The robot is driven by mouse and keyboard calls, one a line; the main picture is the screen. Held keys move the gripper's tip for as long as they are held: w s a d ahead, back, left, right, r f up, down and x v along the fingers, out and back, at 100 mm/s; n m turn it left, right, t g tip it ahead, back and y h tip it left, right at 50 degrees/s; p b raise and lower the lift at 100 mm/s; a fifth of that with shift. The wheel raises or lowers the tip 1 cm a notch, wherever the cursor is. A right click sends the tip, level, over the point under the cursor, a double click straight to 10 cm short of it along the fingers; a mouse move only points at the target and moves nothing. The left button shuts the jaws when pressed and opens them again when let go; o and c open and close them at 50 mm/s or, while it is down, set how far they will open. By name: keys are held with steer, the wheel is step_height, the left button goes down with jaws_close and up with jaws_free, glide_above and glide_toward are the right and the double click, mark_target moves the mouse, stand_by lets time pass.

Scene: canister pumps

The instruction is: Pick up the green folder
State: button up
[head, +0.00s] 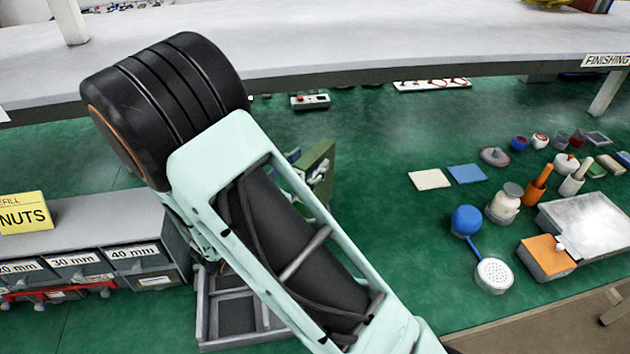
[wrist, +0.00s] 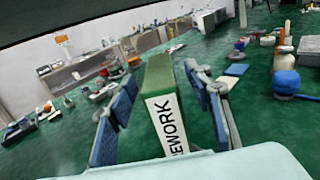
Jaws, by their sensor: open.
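The green folder (wrist: 157,72) stands upright in the wrist view, with a white spine label ending in "EWORK" facing me. My open gripper (wrist: 162,86) has one blue-padded finger on each side of it. A gap shows at the left; at the right the finger looks close to the folder, and I cannot tell whether it touches. In the head view the folder (head: 319,160) shows only in part behind my arm, and my gripper there is mostly hidden.
A grey divided tray (head: 205,310) lies below my arm. Grey drawers (head: 75,262) with a yellow NUTS sign (head: 22,213) stand at left. A blue ball-ended tool (head: 466,220), a white jar (head: 504,204) and a grey tray (head: 590,225) stand at right. A white shelf (head: 400,40) spans the back.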

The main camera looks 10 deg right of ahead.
mark_target(315, 156)
steer(key=x, duration=0.3)
steer(key=shift+w+d, duration=0.2)
steer(key=shift+d, duration=0.05)
jaws_close()
